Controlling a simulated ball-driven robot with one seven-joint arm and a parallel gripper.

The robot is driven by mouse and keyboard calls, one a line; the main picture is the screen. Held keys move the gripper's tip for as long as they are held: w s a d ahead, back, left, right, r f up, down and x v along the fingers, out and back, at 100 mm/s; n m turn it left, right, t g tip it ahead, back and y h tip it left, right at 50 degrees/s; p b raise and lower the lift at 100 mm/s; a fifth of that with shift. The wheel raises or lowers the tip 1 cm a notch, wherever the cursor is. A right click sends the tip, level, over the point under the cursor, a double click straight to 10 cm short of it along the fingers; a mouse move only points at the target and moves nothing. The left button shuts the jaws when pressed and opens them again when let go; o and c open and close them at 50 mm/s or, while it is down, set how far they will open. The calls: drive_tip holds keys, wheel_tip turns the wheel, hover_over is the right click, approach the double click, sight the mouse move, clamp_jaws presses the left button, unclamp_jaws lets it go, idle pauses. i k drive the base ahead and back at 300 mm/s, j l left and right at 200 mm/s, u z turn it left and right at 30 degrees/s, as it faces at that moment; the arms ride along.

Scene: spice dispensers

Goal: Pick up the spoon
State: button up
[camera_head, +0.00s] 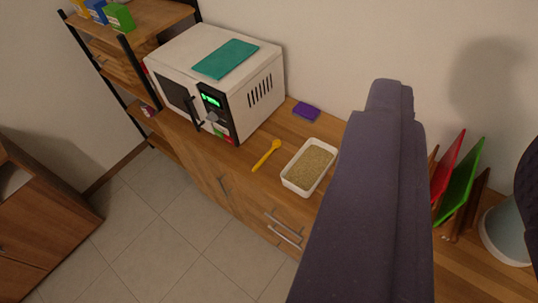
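A yellow spoon (265,156) lies flat on the wooden cabinet top, near its front edge. Its bowl end points up and to the right, its handle down and to the left. It lies between the microwave and a white tray and touches neither. A large dark grey part of my arm crosses the right middle of the view, to the right of the spoon. It does not cover the spoon. I make out no gripper fingers, and nothing is seen touching the spoon.
The white tray (287,184) of tan grains sits right of the spoon. A microwave (176,67) with a teal cloth (226,59) on top stands left. A purple block (306,111) lies behind. Red and green boards (460,180) stand at right. Tiled floor (150,230) is clear in front.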

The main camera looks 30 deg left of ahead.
sight(277, 143)
drive_tip(key=i+j, duration=0.55)
drive_tip(key=j, duration=0.15)
drive_tip(key=i+j, duration=0.55)
drive_tip(key=j, duration=0.2)
drive_tip(key=i+j, duration=0.55)
drive_tip(key=j, duration=0.15)
